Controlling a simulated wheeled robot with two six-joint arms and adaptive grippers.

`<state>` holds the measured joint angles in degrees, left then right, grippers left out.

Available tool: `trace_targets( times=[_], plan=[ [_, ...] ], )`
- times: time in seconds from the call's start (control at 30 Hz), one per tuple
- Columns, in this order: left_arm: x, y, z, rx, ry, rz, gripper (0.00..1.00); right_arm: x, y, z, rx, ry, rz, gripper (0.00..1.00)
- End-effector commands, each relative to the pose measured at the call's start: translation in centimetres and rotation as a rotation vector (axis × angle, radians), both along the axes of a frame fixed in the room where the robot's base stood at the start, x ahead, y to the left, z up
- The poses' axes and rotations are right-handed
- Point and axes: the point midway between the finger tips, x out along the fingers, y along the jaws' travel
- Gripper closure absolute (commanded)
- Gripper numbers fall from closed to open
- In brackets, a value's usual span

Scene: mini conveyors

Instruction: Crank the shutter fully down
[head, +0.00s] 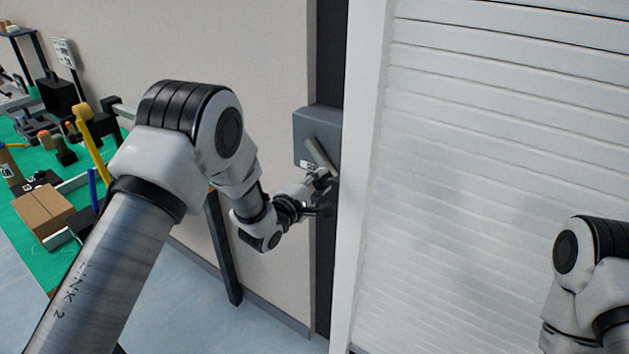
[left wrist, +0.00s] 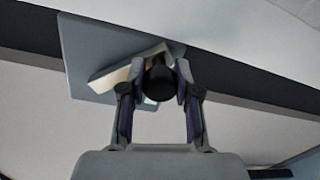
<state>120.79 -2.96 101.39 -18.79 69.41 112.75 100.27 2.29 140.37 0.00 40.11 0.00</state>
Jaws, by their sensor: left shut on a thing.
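The white slatted shutter (head: 500,160) fills the right of the head view; its slats run down as far as the view shows, and its bottom edge cannot be made out. A grey crank box (head: 318,125) is mounted on the dark post left of the shutter frame. A pale crank arm (head: 320,155) slants down across its face; it also shows in the left wrist view (left wrist: 120,72). My left gripper (head: 322,187) is shut on the dark round crank knob (left wrist: 160,82), which sits between its two fingers in the left wrist view. My right gripper is out of view.
A green-topped table (head: 50,157) at the left holds a cardboard box (head: 44,212), a yellow tool (head: 91,142) and several small parts. My right arm shows at the lower right in front of the shutter. The floor below the wall is clear.

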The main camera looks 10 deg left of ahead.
Motion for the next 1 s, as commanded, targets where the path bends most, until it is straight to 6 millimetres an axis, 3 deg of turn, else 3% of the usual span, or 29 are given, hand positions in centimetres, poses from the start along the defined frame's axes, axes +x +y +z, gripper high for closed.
trace_targets(
  times=[0.73, 0.77, 0.8, 0.83, 1.0],
  plan=[
    [-0.16, -0.58, 0.76, -0.096, 0.031, -0.001, 1.0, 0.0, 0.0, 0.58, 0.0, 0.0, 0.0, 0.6],
    [-0.15, -0.58, 0.76, -0.096, 0.031, -0.001, 0.62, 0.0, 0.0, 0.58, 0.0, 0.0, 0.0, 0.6],
    [-0.15, -0.58, 0.76, -0.096, 0.031, -0.001, 0.47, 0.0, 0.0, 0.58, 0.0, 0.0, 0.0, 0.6],
    [-0.16, -0.57, 0.76, -0.096, 0.031, -0.001, 0.42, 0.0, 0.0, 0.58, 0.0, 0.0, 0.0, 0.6],
    [-0.17, -0.56, 0.71, -0.096, 0.033, 0.0, 0.42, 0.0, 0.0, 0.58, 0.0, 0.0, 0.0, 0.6]
  ],
)
